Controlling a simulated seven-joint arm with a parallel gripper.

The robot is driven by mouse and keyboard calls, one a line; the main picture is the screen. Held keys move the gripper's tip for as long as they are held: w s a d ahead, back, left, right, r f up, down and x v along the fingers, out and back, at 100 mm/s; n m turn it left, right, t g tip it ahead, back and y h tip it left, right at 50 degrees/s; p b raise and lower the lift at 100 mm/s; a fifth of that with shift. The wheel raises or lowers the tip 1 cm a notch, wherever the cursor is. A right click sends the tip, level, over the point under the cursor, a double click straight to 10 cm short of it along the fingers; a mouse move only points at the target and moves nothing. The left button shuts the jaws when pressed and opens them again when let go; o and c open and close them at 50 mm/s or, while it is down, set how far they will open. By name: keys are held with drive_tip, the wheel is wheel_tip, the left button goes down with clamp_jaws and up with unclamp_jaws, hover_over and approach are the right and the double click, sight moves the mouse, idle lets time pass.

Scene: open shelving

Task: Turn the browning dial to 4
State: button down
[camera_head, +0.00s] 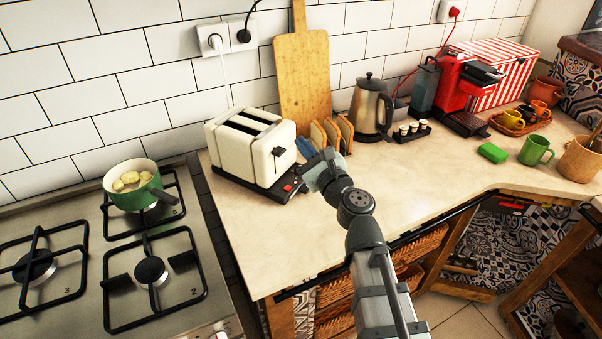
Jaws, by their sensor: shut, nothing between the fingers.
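A cream toaster (246,150) with two empty-looking slots and a dark base stands on the counter beside the hob. Its dark lever (279,152) is on the end facing right. A small red button (287,187) shows on the base below the lever. I cannot make out the browning dial or its numbers; my gripper may be hiding it. My gripper (306,150) is at the right end of the toaster, its bluish fingers close to the lever end. It is shut and empty. I cannot tell whether it touches the toaster.
A bread rack (331,134) with slices, a cutting board (303,75) and a kettle (371,106) stand behind my gripper. A green pot (138,186) is on the hob at left. The counter front (255,240) is clear.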

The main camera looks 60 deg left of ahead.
drive_tip(key=r+n+g, duration=0.1)
drive_tip(key=r+n, duration=0.1)
drive_tip(key=n+t+h, duration=0.3)
drive_tip(key=n+h, duration=0.7)
approach(301, 181)
drive_tip(key=x, duration=0.4)
drive_tip(key=shift+w+a+f, duration=0.1)
drive_tip(key=shift+f, duration=0.05)
drive_tip(key=a, duration=0.3)
drive_tip(key=shift+w+f, duration=0.1)
drive_tip(key=shift+f, duration=0.1)
drive_tip(key=shift+a, duration=0.6)
